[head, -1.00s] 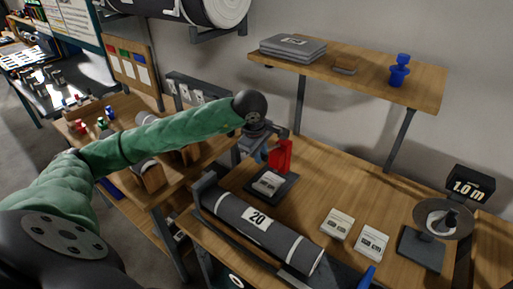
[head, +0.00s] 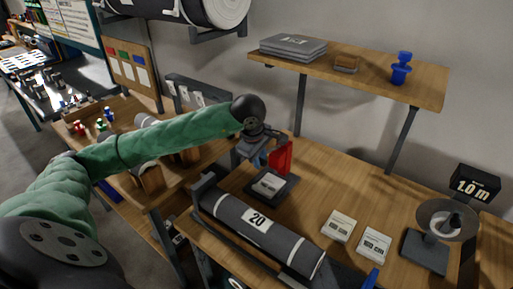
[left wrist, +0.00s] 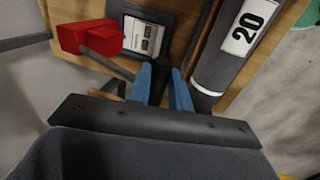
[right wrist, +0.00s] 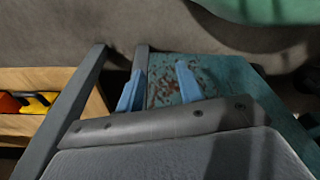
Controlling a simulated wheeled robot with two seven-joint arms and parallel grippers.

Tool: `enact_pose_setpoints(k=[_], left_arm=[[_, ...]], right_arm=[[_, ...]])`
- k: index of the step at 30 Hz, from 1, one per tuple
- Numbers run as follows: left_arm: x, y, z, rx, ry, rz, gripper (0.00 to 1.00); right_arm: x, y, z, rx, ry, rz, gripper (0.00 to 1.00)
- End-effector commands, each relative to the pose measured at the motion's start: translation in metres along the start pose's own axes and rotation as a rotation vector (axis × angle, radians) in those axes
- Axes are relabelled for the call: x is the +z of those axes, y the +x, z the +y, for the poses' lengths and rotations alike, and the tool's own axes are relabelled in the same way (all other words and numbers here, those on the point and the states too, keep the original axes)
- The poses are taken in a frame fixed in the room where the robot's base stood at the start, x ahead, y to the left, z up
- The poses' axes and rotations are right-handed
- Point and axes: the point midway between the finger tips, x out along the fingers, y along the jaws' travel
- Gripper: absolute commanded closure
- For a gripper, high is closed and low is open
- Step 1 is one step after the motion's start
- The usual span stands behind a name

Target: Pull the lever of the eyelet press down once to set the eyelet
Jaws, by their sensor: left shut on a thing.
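The eyelet press has a red body (head: 281,158) on a dark base (head: 284,190) with a white label, on the wooden bench. Its red body also shows at the upper left of the left wrist view (left wrist: 92,38). A thin grey lever (left wrist: 112,68) runs from it to a dark end between my left fingers. My left gripper (left wrist: 168,82) is shut on that lever end, beside the red body; in the head view the gripper (head: 261,158) partly hides the lever. My right gripper (right wrist: 158,86) shows only in its wrist view, with its fingers apart and nothing between them.
A grey roll (head: 258,226) marked 20 lies in front of the press. Two white labelled cards (head: 338,226) and a dial stand (head: 425,250) are to its right. A shelf (head: 425,90) overhangs the back. A teal rusty surface (right wrist: 200,72) lies beyond my right gripper.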

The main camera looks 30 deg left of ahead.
Motion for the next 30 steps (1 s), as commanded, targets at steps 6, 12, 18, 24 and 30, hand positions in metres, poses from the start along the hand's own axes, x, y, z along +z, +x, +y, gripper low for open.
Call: enact_pose_setpoints(k=[6, 12, 18, 24, 30], left_arm=[[0.0, 0.004, -0.002, -0.001, 0.0, 0.0, 0.89], [0.0, 0.01, -0.005, -0.001, 0.0, 0.0, 0.89], [0.0, 0.015, -0.008, -0.001, 0.0, 0.0, 0.89], [0.0, 0.015, -0.009, -0.002, 0.0, 0.0, 0.89], [0.0, 0.015, -0.009, -0.001, 0.0, 0.0, 0.89]], right_arm=[[0.001, 0.005, 0.0, 0.0, 0.0, 0.0, 0.64], [0.002, 0.013, 0.0, 0.0, 0.0, 0.0, 0.64], [0.004, 0.021, 0.0, 0.0, 0.0, 0.0, 0.64], [0.004, 0.021, 0.0, 0.0, 0.0, 0.0, 0.64], [0.004, 0.021, 0.0, 0.0, 0.0, 0.0, 0.64]])
